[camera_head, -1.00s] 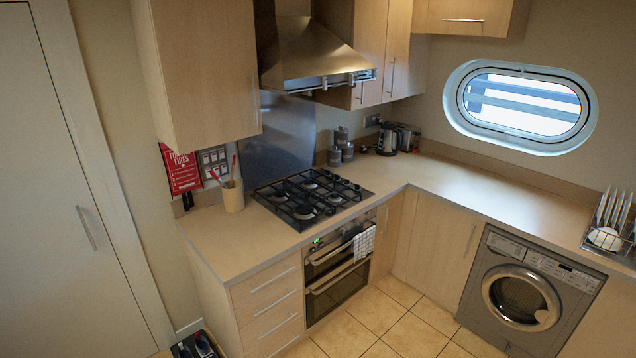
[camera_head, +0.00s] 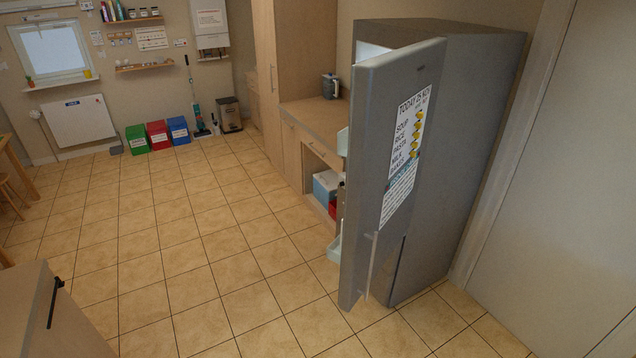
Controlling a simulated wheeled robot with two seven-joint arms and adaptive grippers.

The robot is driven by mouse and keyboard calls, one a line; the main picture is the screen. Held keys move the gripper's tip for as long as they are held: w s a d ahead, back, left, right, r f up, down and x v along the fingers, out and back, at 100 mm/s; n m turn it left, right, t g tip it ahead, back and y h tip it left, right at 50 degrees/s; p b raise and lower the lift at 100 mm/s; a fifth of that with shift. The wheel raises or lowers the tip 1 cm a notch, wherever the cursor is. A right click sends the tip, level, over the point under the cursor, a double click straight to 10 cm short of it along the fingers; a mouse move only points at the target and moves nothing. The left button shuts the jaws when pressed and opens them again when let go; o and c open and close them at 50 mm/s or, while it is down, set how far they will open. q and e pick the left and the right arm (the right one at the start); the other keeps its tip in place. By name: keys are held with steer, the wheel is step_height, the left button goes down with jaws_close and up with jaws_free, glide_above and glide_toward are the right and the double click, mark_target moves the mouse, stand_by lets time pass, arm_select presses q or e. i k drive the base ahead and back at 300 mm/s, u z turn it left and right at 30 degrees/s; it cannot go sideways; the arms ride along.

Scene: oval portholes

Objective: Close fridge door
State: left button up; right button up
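The grey fridge (camera_head: 470,110) stands at the right in the head view, against the wall beside a pale door. Its fridge door (camera_head: 368,130) is open and swung out toward me, with a paper list and yellow magnets on its outer face. A vertical handle (camera_head: 371,265) shows low on the door. Pale door shelves show at the door's left edge. Most of the fridge's inside is hidden behind the door. Neither of my grippers is in view.
Wide tiled floor (camera_head: 190,235) is free left of the fridge. A wooden counter (camera_head: 318,122) stands behind the door. A wooden cabinet (camera_head: 60,320) is at the lower left. Green (camera_head: 136,139), red (camera_head: 158,135) and blue (camera_head: 178,130) bins stand at the far wall.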

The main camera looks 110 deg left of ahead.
mark_target(388, 90)
steer(key=u, duration=3.1)
steer(key=i, duration=1.65)
